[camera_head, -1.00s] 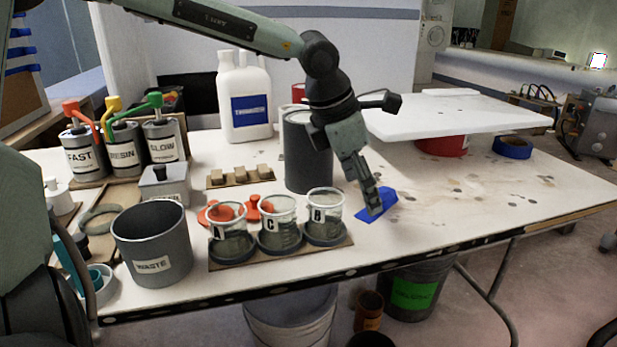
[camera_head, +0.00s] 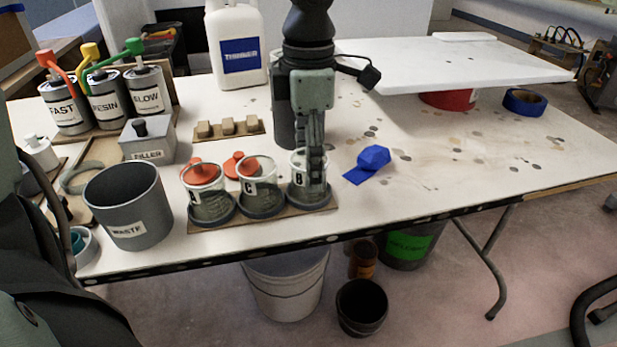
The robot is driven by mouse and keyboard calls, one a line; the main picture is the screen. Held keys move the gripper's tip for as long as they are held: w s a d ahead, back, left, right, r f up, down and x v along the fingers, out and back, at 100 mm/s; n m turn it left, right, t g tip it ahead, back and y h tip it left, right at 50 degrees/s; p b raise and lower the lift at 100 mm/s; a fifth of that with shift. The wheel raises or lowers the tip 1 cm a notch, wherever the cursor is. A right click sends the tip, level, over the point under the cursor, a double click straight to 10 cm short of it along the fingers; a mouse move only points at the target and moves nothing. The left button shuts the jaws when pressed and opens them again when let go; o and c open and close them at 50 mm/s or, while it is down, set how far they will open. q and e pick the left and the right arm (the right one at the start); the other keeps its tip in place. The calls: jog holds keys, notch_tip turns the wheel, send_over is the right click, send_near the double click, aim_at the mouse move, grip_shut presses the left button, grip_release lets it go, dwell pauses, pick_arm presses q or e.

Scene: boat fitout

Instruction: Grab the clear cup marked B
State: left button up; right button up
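The clear cup marked B (camera_head: 298,177) stands upright at the right end of a row of three cups, in a dark ring on a cardboard strip. My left gripper (camera_head: 315,182) points down at its right side. The fingers overlap the cup's rim and wall in the picture and hide part of it. They are seen nearly edge-on, so I cannot tell whether they are closed on the cup or whether one is inside it. My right gripper is out of view.
Cup C (camera_head: 258,180) stands close to the left of cup B, then cup A (camera_head: 205,188). A grey waste bucket (camera_head: 130,215) is further left. A dark grey canister (camera_head: 284,115) is behind my gripper. A crumpled blue item (camera_head: 372,160) lies right of cup B. The table's front right is clear.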

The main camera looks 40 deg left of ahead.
pick_arm(q)
jog(key=shift+f, duration=0.2)
jog(key=c, duration=1.1)
